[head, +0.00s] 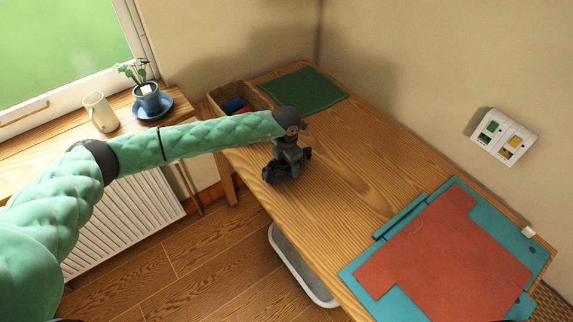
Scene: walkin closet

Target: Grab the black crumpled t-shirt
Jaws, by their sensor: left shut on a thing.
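My left gripper (285,172) reaches in from the left and points down at the left edge of the wooden table. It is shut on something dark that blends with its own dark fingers. This looks like the black crumpled t-shirt, but its outline is hard to make out. No other black garment shows on the table. My right gripper is not in view.
A red garment (440,250) lies flat on a teal folding board (368,279) at the right. A green mat (303,91) and a box (217,99) are at the far end. A grey-white bin (290,262) stands below. The table's middle is clear. A plant pot (147,100) and jug (100,112) stand by the window.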

